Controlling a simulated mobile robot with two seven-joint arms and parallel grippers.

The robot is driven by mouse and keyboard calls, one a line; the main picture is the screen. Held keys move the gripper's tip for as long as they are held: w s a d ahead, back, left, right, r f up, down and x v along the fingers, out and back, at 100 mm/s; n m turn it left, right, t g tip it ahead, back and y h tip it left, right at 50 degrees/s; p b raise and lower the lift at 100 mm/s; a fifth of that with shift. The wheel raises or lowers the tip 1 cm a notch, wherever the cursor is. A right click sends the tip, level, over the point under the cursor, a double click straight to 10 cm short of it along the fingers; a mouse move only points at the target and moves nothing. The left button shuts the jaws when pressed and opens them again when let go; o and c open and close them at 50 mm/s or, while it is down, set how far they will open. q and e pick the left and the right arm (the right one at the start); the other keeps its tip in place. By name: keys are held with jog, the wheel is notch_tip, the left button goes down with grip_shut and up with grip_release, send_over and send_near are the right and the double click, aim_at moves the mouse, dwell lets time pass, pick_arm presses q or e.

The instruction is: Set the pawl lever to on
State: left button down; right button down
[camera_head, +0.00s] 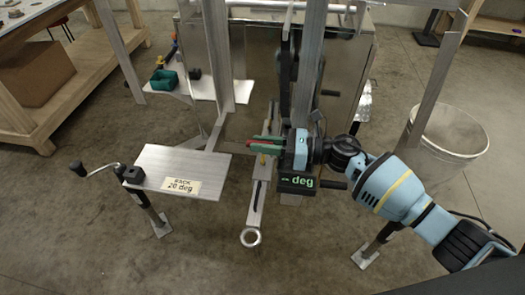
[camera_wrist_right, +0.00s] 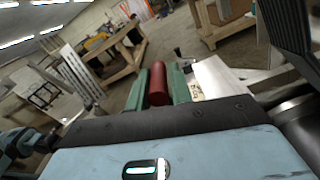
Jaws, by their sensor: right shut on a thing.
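The pawl lever shows as a red cylindrical grip (camera_wrist_right: 158,85) between the green fingers in the right wrist view. A little of its red also shows in the head view (camera_head: 267,138). My right gripper (camera_head: 266,146) reaches in from the right and is shut on this red grip, in front of the upright metal post. The fingers and wrist hide the lever's base and pivot, so its on or off setting cannot be read. My left gripper is not in view.
A metal plate labelled with "20 deg" (camera_head: 152,171) and a crank handle (camera_head: 97,170) are at left. A black box with green "deg" digits (camera_head: 297,184) sits just below my right gripper. A bar with a ring (camera_head: 251,237) points forward. A bin (camera_head: 447,135) stands at right.

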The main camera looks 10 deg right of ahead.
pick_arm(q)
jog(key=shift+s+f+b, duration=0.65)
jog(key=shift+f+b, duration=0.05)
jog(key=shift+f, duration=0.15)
pick_arm(e)
jog(key=shift+w+d+r+m, duration=0.15)
jog(key=shift+w+d+m, duration=0.05)
jog(key=shift+w+m, duration=0.35)
jog(key=shift+w+d+r+m, duration=0.1)
jog(key=shift+w+d+m, duration=0.1)
jog(key=shift+w+m, duration=0.35)
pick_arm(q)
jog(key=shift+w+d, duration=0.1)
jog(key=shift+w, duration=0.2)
pick_arm(e)
jog(key=shift+w, duration=0.15)
